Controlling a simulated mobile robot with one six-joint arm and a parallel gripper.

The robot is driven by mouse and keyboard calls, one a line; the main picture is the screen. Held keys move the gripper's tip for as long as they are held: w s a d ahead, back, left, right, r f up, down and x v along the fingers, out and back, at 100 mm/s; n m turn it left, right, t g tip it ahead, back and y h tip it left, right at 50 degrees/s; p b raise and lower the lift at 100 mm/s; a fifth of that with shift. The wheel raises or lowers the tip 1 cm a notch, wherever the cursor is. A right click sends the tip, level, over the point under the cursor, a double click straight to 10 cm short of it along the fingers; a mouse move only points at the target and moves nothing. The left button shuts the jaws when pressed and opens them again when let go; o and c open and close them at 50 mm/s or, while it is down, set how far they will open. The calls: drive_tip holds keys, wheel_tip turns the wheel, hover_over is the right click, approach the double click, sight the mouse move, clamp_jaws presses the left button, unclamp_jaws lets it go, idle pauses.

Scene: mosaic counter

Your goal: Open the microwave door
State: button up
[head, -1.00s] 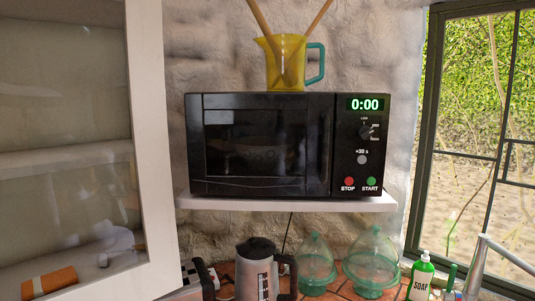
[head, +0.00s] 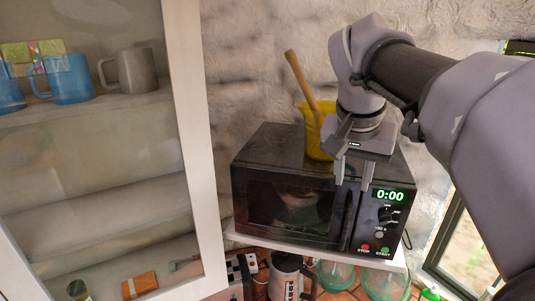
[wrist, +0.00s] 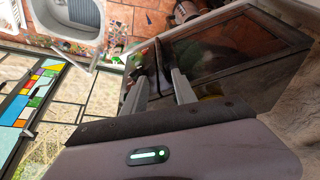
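The black microwave (head: 285,205) stands on a white shelf, and its door (head: 290,208) looks shut. The dark upright handle (head: 349,222) is at the door's right edge, left of the control panel (head: 385,218) showing 0:00. My gripper (head: 354,187) is open, its two fingers apart and pointing down, near the top of the handle in the head view. In the wrist view, my gripper (wrist: 160,72) has its fingers reaching toward the microwave front (wrist: 235,45). Nothing is visibly held. I cannot tell whether a finger touches the handle.
A yellow jug (head: 314,128) with a wooden utensil stands on the microwave, close behind my gripper. A glass-fronted cabinet (head: 205,150) with mugs is at the left. Below the shelf (head: 330,252) are a kettle (head: 286,277) and green-based glass covers (head: 385,282).

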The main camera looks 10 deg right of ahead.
sight(348, 216)
drive_tip(key=b+x, duration=0.1)
drive_tip(key=x, duration=1.6)
drive_tip(key=shift+f, duration=0.15)
clamp_jaws()
idle(0.4)
